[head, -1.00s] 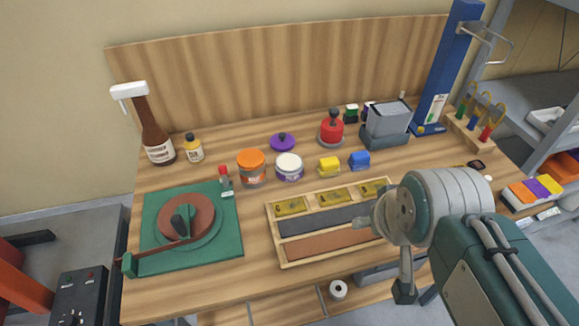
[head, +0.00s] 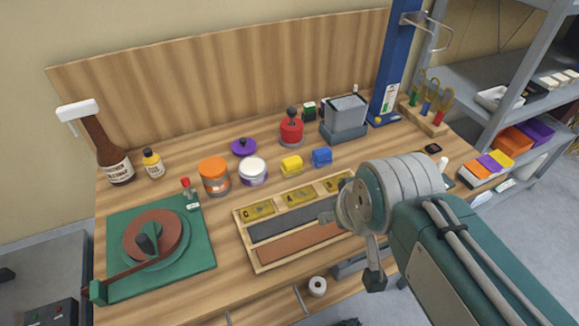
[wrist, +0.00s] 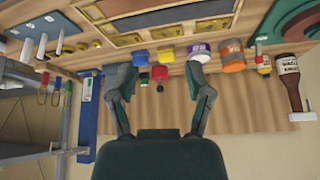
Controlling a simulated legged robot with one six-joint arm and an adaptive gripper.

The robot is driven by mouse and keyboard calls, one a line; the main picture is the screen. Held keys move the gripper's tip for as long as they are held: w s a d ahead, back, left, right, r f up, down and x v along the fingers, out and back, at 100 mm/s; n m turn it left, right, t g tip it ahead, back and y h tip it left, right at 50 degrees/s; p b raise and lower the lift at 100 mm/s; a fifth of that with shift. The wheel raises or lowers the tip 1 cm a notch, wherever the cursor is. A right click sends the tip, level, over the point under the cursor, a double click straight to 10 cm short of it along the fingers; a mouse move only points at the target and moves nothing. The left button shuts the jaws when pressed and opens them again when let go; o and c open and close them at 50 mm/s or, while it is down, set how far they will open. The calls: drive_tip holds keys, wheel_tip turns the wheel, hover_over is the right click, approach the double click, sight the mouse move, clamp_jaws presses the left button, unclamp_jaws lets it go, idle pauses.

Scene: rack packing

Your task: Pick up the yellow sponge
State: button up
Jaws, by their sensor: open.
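A small yellow block (head: 291,166), which looks like the yellow sponge, sits on the wooden bench, left of a small blue block (head: 321,157). In the wrist view, which is upside down, the yellow block (wrist: 167,55) shows beyond and between my fingertips, with the blue block (wrist: 140,58) beside it. My gripper (wrist: 158,78) is open and empty, its two fingers apart. It is clear of the yellow block. In the head view my arm reaches in from the lower right, and its wrist hides part of the divided tray; the fingertips are hard to make out there.
A white-lidded jar (head: 253,172) and an orange-lidded jar (head: 214,177) stand left of the yellow block. A red knobbed object (head: 291,128) and a grey box (head: 344,115) stand behind. The divided wooden tray (head: 249,256) lies in front. A grey shelf (head: 505,110) is at right.

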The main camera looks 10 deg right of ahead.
drive_tip(key=o, duration=0.5)
drive_tip(key=shift+w+r, duration=0.1)
drive_tip(key=shift+w, duration=0.05)
drive_tip(key=n+g, duration=0.2)
drive_tip(key=g, duration=0.4)
hover_over(292, 160)
wheel_tip(292, 160, down, 6)
drive_tip(key=shift+w+a+f, duration=0.1)
drive_tip(key=shift+a+f, duration=0.15)
drive_tip(key=shift+a, duration=0.05)
drive_tip(key=f, duration=1)
drive_tip(key=shift+d+f, duration=0.15)
drive_tip(key=shift+d, duration=0.15)
